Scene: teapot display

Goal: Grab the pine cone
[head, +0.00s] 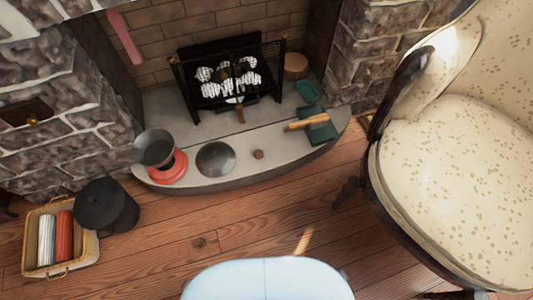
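A small brown object (258,154), which looks like the pine cone, lies on the grey stone hearth (205,128) near its curved front edge. It sits to the right of a dark round lid (215,158) and apart from it. Nothing covers it from above. It is too small in the picture to make out scales. Neither of my grippers shows in the head view.
A dark pan on a red stand (168,169) is at the hearth's left. A black pot (106,206) and basket (85,262) stand on the floor left; an armchair (470,175) blocks the right.

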